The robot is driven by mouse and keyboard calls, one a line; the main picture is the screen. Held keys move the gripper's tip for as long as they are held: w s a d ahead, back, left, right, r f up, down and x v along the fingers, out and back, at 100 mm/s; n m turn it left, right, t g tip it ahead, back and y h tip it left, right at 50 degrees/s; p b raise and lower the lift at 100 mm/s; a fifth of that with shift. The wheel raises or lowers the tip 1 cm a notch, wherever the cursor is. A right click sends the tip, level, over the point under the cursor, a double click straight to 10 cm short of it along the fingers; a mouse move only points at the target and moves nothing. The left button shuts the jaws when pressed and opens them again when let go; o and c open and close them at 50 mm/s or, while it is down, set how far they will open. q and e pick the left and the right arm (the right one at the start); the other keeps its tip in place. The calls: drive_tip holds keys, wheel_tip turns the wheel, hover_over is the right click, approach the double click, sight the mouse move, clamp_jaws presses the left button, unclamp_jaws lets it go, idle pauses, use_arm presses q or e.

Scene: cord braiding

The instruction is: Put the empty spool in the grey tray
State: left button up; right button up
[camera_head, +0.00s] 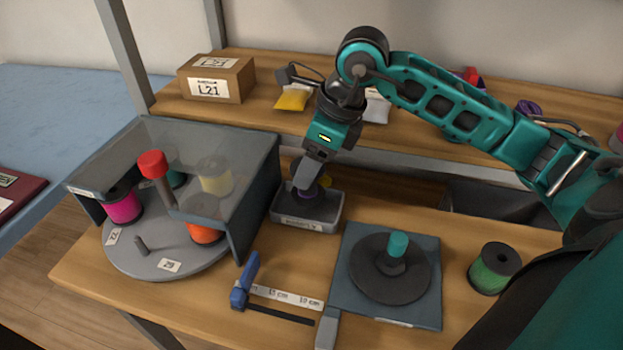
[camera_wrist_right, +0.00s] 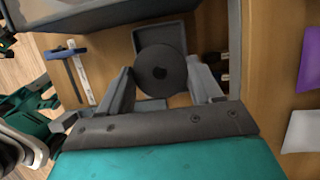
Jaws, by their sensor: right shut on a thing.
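My right gripper (camera_head: 308,186) is lowered at the grey tray (camera_head: 306,226) on the workbench, with its fingers pointing down. In the right wrist view, a dark round spool (camera_wrist_right: 160,70) with a centre hole sits between the two fingers of the right gripper (camera_wrist_right: 161,72), which is shut on it. The spool overlaps the grey tray (camera_wrist_right: 170,27) in that view. I cannot tell whether it touches the tray floor. In the head view the gripper hides most of the spool.
Left of the tray stands a turntable (camera_head: 150,252) with coloured spools under a clear-topped cover (camera_head: 190,150). A blue caliper (camera_head: 245,283) lies in front. A blue plate with a dark disc (camera_head: 365,268) and a green spool (camera_head: 494,268) are to the right. A shelf (camera_head: 245,112) runs behind.

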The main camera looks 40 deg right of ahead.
drive_tip(key=shift+f, duration=2)
drive_tip(key=shift+f+b, duration=0.1)
drive_tip(key=shift+b, duration=0.25)
drive_tip(key=shift+f, duration=0.15)
drive_tip(key=o, duration=1)
drive_tip(key=shift+o, duration=0.2)
drive_tip(key=p+v, duration=0.1)
drive_tip(key=v, duration=1.1)
drive_tip(key=shift+r, duration=0.25)
drive_tip(key=shift+a, duration=0.1)
